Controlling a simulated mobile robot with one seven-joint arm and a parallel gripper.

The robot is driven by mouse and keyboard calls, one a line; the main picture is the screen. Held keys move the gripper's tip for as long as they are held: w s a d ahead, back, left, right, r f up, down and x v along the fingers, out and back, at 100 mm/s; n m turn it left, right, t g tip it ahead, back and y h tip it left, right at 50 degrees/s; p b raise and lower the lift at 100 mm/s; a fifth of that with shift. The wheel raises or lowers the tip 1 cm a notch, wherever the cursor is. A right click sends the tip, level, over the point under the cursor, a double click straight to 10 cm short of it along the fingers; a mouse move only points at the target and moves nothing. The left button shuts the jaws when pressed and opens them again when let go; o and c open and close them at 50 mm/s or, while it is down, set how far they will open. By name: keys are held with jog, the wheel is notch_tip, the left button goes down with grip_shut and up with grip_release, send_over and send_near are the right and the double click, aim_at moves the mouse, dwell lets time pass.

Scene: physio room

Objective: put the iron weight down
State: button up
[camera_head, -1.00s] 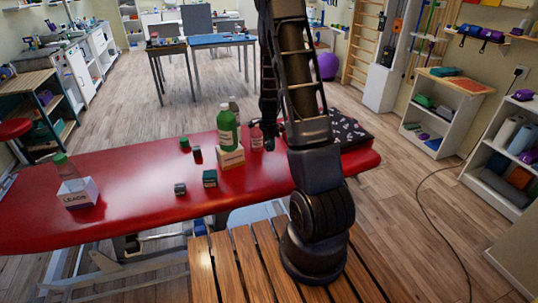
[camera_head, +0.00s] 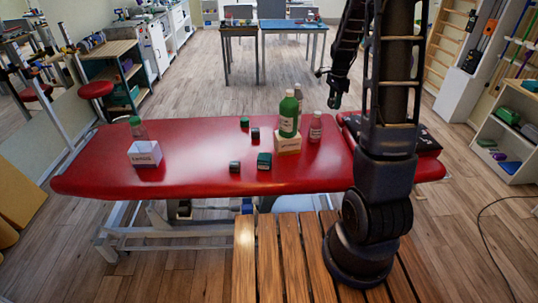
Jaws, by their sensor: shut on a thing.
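My gripper (camera_head: 335,100) hangs above the far edge of the red treatment table (camera_head: 200,178), up and to the right of the pink bottle in the picture. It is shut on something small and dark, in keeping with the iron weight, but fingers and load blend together. Several small dark or green blocks stand on the table: a green one (camera_head: 244,123), a dark one (camera_head: 255,133), a grey-black one (camera_head: 235,167) and a dark green one (camera_head: 264,160). I cannot tell what they are made of.
A green bottle (camera_head: 289,115) stands at a labelled white and wooden box (camera_head: 288,143), with a pink bottle (camera_head: 315,127) beside it. A white labelled box (camera_head: 145,154) and a green-capped bottle (camera_head: 137,128) are at left. A black patterned cloth (camera_head: 428,145) lies at right. The table's middle left is clear.

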notch_tip(320, 180, up, 2)
jog(key=shift+r, duration=0.25)
jog(key=a, duration=1.5)
jog(key=m, duration=0.2)
send_over(265, 156)
notch_tip(265, 156, down, 25)
jog(key=shift+a+f, duration=0.1)
jog(key=o, duration=1.1)
